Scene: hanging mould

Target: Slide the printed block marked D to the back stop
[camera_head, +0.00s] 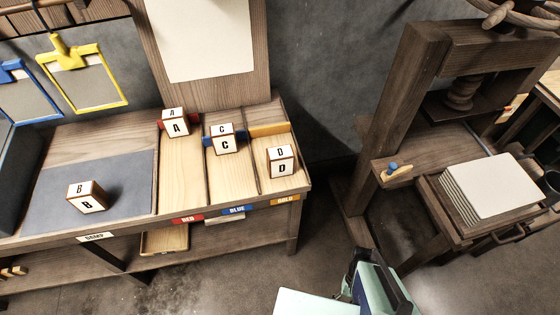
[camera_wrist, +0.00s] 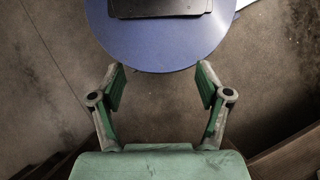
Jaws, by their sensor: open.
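The block marked D (camera_head: 281,161) is white with wooden edges and sits in the right-hand lane, labelled GOLD, near the lane's front. A yellow back stop (camera_head: 269,129) crosses the far end of that lane, and a gap of bare wood lies between it and the block. My gripper (camera_wrist: 160,88) is open and empty in the wrist view, above the floor and a round blue surface. In the head view only part of my arm shows at the bottom, right of the bench and away from block D. The fingertips are hidden there.
Block A (camera_head: 176,123) is at the red stop and block C (camera_head: 224,140) near the blue stop (camera_head: 208,135), in the lanes to the left. Block B (camera_head: 87,197) stands on a grey mat (camera_head: 50,176). A wooden press (camera_head: 400,105) stands at right.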

